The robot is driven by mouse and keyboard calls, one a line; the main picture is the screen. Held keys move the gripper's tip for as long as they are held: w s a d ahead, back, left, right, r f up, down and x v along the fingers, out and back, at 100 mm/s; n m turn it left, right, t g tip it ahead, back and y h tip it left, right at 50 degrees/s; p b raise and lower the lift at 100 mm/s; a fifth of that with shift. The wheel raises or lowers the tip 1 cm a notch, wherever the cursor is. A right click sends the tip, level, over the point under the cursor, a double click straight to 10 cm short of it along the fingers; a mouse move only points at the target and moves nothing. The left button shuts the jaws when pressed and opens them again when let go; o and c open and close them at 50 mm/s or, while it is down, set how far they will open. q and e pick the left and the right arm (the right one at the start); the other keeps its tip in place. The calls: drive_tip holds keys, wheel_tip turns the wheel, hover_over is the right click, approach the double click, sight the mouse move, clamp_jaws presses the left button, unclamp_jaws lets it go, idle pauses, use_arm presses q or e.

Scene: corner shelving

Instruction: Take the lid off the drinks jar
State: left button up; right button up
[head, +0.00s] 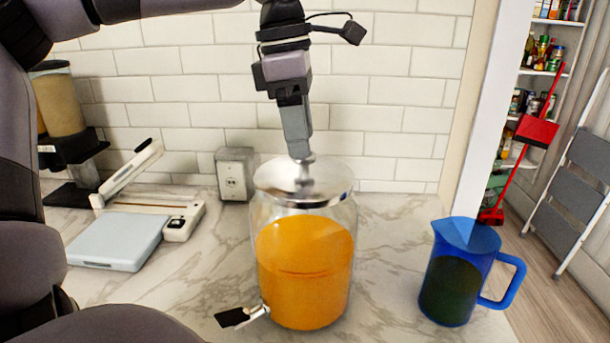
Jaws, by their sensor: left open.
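The drinks jar (303,270) is clear glass with orange liquid inside and a tap low on its front left. It stands upright on the marble counter. Its silver lid (275,182) sits on top, with a small knob in the middle. My left gripper (303,158) points down from above, right at the lid's knob. It is open, and its fingertips are at the knob's top; whether they touch it I cannot tell. My right gripper is not in view.
A blue pitcher (464,270) with dark contents stands right of the jar. A pale scale (115,241), a white slicer-like device (150,200), an outlet box (236,174) and a dispenser (60,105) are to the left. A tiled wall is close behind.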

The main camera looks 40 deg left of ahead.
sight(304, 170)
use_arm(q)
drive_tip(key=shift+w+d+f, duration=0.15)
drive_tip(key=shift+f, duration=1.05)
clamp_jaws()
drive_tip(key=shift+r, duration=0.15)
